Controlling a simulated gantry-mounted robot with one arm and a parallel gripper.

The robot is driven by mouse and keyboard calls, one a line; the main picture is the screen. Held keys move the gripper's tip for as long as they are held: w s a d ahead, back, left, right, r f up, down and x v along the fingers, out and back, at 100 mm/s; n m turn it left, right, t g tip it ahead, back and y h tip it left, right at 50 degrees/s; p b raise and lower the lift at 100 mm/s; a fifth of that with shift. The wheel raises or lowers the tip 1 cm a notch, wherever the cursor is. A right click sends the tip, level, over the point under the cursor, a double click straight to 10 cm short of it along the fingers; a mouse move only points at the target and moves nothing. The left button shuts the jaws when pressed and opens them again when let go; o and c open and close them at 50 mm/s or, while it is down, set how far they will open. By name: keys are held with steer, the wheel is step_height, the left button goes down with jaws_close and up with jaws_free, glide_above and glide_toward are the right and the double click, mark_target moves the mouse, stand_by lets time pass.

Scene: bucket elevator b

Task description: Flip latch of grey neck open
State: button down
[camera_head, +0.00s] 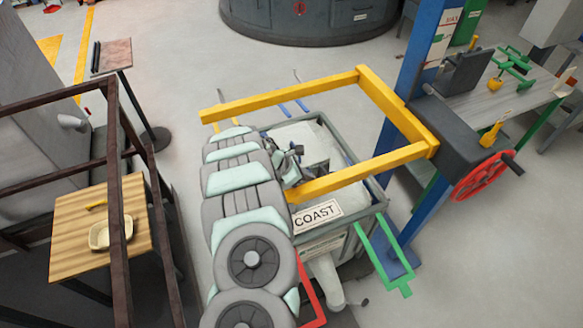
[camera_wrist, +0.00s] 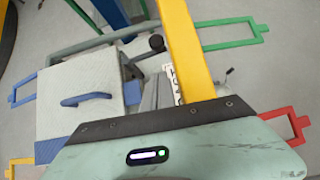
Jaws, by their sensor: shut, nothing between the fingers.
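A grey box-shaped machine (camera_head: 310,240) with a pale lid and a COAST label (camera_head: 318,215) stands in the middle of the head view. A pale grey spout (camera_head: 325,283) sticks out below it, with a small dark lever (camera_head: 362,301) beside it. I cannot tell for certain which part is the grey neck or its latch. In the wrist view, a dark ball-ended lever (camera_wrist: 156,43) sits right of the lid (camera_wrist: 80,110). My gripper (camera_head: 292,165) is shut and empty over the machine, beside the yellow frame. Its fingertips are hard to make out and do not show in the wrist view.
A yellow frame (camera_head: 390,105) reaches around the machine from a blue post (camera_head: 414,80). A red handwheel (camera_head: 481,175) is on its right. Green (camera_head: 378,250) and red (camera_head: 313,300) brackets jut out low. A wooden table (camera_head: 75,235) stands left behind brown rails. Open floor lies at lower right.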

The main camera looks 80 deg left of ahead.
steer(key=p+v, duration=0.1)
steer(key=v, duration=0.8)
steer(key=shift+w+r, duration=0.15)
steer(key=shift+w, duration=0.05)
steer(key=shift+a, duration=0.1)
